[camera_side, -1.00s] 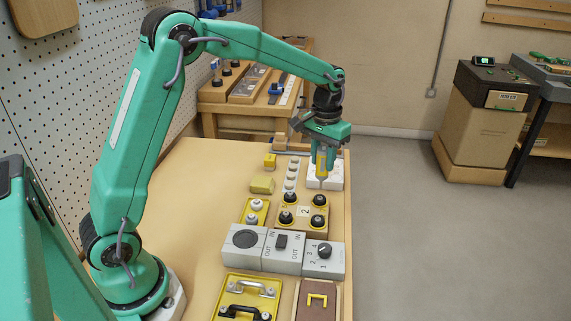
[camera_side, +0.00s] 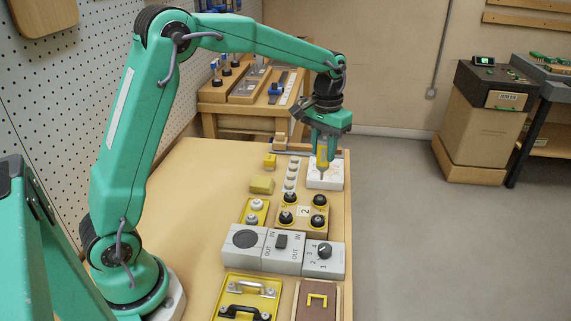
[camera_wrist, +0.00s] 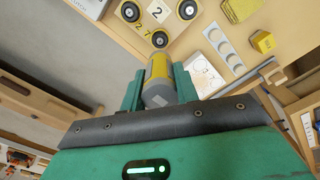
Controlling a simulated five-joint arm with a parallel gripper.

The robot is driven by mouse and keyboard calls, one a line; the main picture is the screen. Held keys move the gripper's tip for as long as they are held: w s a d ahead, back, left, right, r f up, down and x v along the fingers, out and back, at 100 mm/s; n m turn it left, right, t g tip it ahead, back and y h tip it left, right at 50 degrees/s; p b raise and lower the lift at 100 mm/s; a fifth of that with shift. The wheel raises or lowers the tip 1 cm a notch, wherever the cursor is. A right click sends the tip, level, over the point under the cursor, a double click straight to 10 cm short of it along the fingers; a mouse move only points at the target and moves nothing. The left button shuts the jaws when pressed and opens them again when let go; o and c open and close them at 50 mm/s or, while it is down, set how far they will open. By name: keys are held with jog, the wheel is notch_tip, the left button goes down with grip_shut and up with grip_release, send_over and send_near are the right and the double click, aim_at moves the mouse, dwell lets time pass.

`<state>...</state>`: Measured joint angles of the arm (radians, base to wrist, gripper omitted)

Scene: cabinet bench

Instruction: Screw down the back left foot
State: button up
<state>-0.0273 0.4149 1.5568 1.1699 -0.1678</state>
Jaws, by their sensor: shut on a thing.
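My gripper (camera_side: 323,143) points down and is shut on a screwdriver (camera_side: 323,158) with a yellow and grey handle and a thin shaft. Its tip overlaps the white block (camera_side: 336,180) in the side view; I cannot tell whether it touches. The screwdriver also shows between my fingers in the wrist view (camera_wrist: 158,78). A wooden block (camera_side: 302,228) marked 2 carries several dark round feet in yellow rings, nearer the camera than my gripper. Two are the far left foot (camera_side: 290,197) and the far right foot (camera_side: 320,199). How deep each foot sits is too small to tell.
Grey switch boxes (camera_side: 282,252) stand nearer the camera. The bench's left part is clear; its right edge is close to these things.

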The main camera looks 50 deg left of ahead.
jog(key=shift+s, duration=0.1)
dwell(0.5)
jog(key=shift+s+r, duration=0.15)
jog(key=shift+s, duration=0.45)
jog(key=s, duration=1)
jog(key=shift+f, duration=0.2)
jog(key=shift+f, duration=2.25)
jog(key=shift+f, duration=0.7)
dwell(2.2)
jog(key=shift+r, duration=0.15)
